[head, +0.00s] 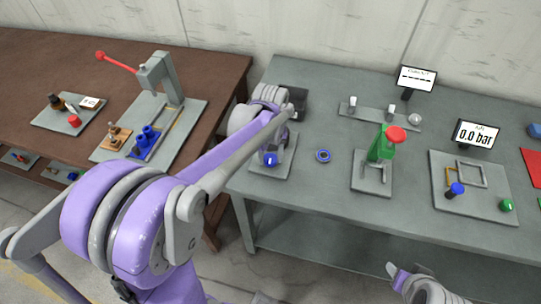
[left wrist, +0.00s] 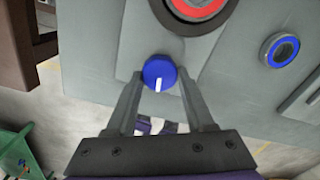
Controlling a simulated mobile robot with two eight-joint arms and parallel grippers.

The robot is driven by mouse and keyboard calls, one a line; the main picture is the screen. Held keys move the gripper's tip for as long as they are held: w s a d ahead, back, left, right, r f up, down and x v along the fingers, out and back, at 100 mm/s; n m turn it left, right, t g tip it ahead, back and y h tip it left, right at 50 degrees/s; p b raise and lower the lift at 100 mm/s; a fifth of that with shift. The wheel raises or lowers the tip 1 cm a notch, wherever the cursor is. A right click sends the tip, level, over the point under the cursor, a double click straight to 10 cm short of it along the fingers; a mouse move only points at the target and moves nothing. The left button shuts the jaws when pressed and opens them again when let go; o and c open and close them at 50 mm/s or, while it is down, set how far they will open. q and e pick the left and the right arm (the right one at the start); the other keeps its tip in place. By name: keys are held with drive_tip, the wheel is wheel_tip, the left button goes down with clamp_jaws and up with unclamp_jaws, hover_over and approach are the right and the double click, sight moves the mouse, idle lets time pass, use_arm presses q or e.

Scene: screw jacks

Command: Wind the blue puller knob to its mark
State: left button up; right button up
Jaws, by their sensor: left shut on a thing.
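The blue puller knob (left wrist: 159,70) is round, with a white pointer line that points toward the bottom of the left wrist view. In the head view the knob (head: 270,159) shows at the front of a grey plate (head: 284,165). My left gripper (left wrist: 160,78) has one finger on each side of the knob and is shut on it. In the head view my left wrist hides most of the device behind the knob. The knob's target mark cannot be made out. My right gripper (head: 397,273) is low at the front, away from the knob; its jaw opening is unclear.
A blue ring (head: 323,156) lies right of the knob's plate. A green jack with a red top (head: 396,135) and a plate with another blue knob (head: 456,189) stand further right. A display (head: 475,134) reads 0.0 bar. A brown bench (head: 215,72) is at left.

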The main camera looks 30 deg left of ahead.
use_arm(q)
clamp_jaws()
drive_tip(key=shift+n, duration=0.4)
